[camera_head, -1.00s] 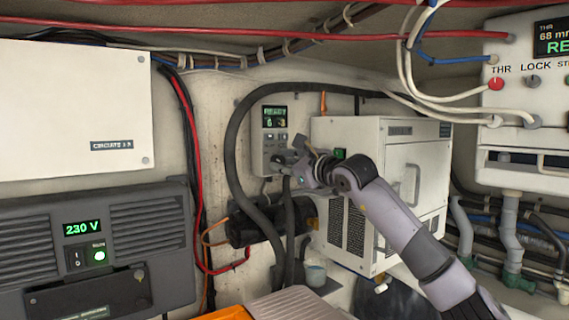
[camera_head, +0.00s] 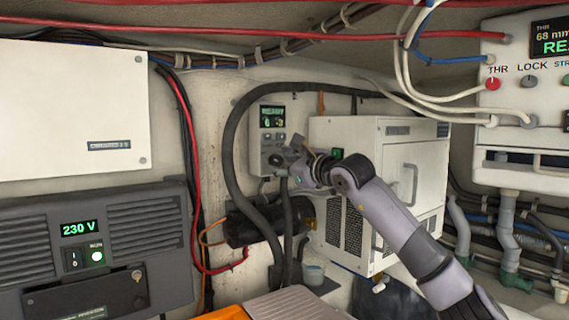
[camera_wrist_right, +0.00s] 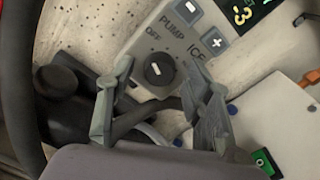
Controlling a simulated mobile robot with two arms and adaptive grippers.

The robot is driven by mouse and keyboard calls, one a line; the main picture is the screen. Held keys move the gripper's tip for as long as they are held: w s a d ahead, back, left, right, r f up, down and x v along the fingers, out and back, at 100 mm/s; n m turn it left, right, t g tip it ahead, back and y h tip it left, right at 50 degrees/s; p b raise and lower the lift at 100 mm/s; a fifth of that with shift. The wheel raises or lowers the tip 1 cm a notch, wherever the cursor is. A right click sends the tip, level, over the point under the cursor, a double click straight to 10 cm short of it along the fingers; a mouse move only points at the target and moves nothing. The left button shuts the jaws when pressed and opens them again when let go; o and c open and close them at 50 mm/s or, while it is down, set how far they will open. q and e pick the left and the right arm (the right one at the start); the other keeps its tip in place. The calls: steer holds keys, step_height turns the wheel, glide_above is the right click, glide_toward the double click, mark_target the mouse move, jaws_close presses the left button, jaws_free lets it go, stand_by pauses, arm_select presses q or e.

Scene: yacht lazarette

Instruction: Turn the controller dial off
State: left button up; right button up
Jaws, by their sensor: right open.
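The controller (camera_head: 257,140) is a pale grey wall box with a green-lit display (camera_head: 272,116) and small buttons; its lower right part is hidden by my right gripper. In the right wrist view its round dial (camera_wrist_right: 158,70) is dark with a short white mark, near the labels OFF, PUMP and ICE. I cannot tell exactly which label the mark indicates. My right gripper (camera_head: 284,158) is in front of the controller's lower part. In the wrist view the right gripper (camera_wrist_right: 162,76) is open, its fingers on either side of the dial; contact is not clear. My left gripper is not in view.
A white cabinet (camera_head: 342,140) stands close to the right of the controller. A thick black hose (camera_head: 230,130) loops around the controller. A dark 230 V unit (camera_head: 100,245) and a white panel (camera_head: 70,120) are at left; a switch panel (camera_head: 510,110) is at upper right.

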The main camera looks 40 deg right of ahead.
steer(key=s+a, duration=0.1)
steer(key=s, duration=1.1)
steer(key=shift+a, duration=0.15)
